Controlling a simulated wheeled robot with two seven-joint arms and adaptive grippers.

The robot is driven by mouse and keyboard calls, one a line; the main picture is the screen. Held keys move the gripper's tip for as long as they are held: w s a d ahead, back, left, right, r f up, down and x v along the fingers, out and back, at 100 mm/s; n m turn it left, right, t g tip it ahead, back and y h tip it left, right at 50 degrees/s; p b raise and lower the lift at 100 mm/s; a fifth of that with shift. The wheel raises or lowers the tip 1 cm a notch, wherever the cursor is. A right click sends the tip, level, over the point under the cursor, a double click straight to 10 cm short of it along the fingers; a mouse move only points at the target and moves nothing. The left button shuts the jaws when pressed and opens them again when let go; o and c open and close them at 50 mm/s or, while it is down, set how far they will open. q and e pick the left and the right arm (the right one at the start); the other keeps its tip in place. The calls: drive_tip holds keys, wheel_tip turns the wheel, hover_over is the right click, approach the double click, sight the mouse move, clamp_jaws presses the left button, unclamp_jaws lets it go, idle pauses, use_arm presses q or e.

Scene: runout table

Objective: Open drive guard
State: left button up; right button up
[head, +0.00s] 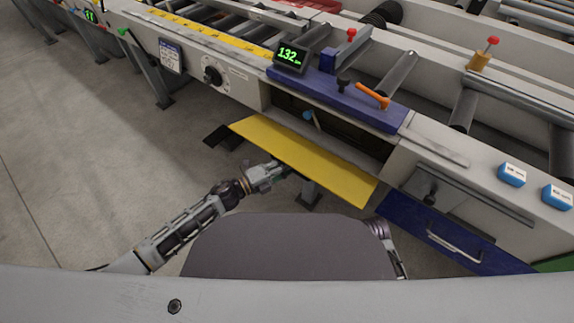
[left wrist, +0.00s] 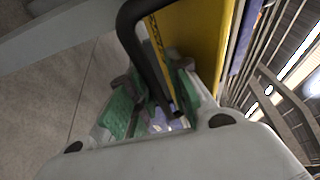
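The drive guard (head: 305,160) is a long yellow panel on the front of the machine. In the head view it is swung down and outward, with the dark drive opening (head: 330,128) showing behind it. In the left wrist view the guard (left wrist: 203,40) stands at upper middle, with a black bar handle (left wrist: 133,32) on its face. My left gripper (head: 286,171) is at the guard's outer side. In the left wrist view its green-padded fingers (left wrist: 160,98) are on either side of the handle and look closed on it. The contact is partly hidden. My right gripper cannot be made out.
A blue drawer or panel (head: 440,243) with a metal handle juts out to the right of the guard. Above the opening are a blue ledge (head: 340,99), an orange lever (head: 373,96) and a display (head: 290,55) reading 132. The floor (head: 90,150) at left is clear.

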use_arm(q)
drive_tip(key=shift+o, duration=0.8)
drive_tip(key=v, duration=1.2)
idle(0.6)
